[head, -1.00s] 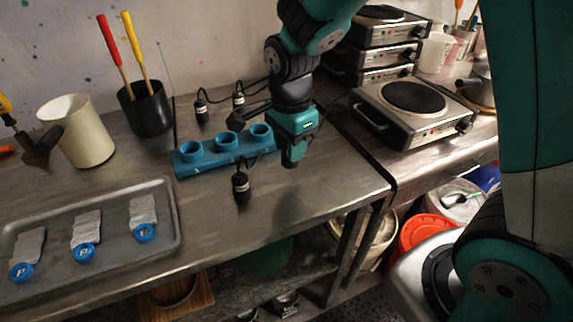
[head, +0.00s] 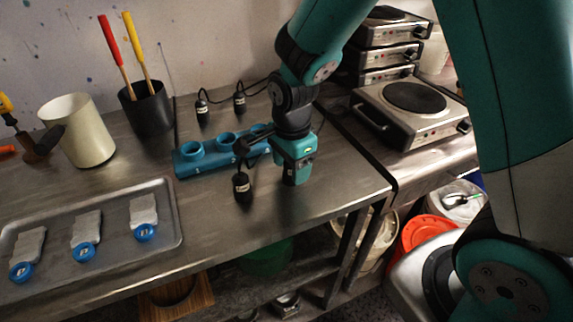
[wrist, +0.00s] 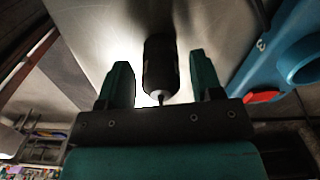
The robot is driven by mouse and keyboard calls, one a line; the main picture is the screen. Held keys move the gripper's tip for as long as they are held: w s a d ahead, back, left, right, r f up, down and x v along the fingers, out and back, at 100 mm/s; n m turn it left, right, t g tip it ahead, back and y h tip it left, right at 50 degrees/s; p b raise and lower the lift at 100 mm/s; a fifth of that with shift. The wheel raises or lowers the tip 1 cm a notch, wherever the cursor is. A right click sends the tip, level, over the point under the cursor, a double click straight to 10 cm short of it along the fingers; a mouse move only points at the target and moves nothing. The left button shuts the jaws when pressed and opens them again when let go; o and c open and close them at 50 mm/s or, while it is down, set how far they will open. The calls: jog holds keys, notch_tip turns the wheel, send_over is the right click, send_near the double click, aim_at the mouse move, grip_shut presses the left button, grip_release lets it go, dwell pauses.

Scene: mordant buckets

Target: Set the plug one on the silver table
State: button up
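Three black plugs with white labels and dark cables are in the head view. One plug (head: 242,187) stands upright on the silver table (head: 330,190), in front of the blue three-hole rack (head: 190,168). Two more, a left rear plug (head: 201,108) and a right rear plug (head: 239,101), stand behind the rack. I cannot read their labels. My gripper (wrist: 159,62) is open, with its fingers on either side of a plug in the wrist view and gaps visible on both sides. That plug's cable end faces my palm. My arm hides the rack's right end in the head view.
A metal tray (head: 120,243) with white strips and blue rings lies at front left. A cream jug (head: 86,135) and a black pot (head: 148,112) with tools stand behind it. A hot plate (head: 405,112) is at right. The front middle of the table is clear.

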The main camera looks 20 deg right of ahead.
notch_tip(320, 180, up, 12)
jog(key=s+a+r+n+y, duration=0.2)
jog(key=s+n, duration=0.7)
jog(key=n, duration=0.2)
jog(key=s+a+r+n+y, duration=0.2)
jog(key=s+a+r+n, duration=0.1)
jog(key=s+n, duration=0.6)
jog(key=n, duration=0.3)
jog(key=shift+s+a+r, duration=0.3)
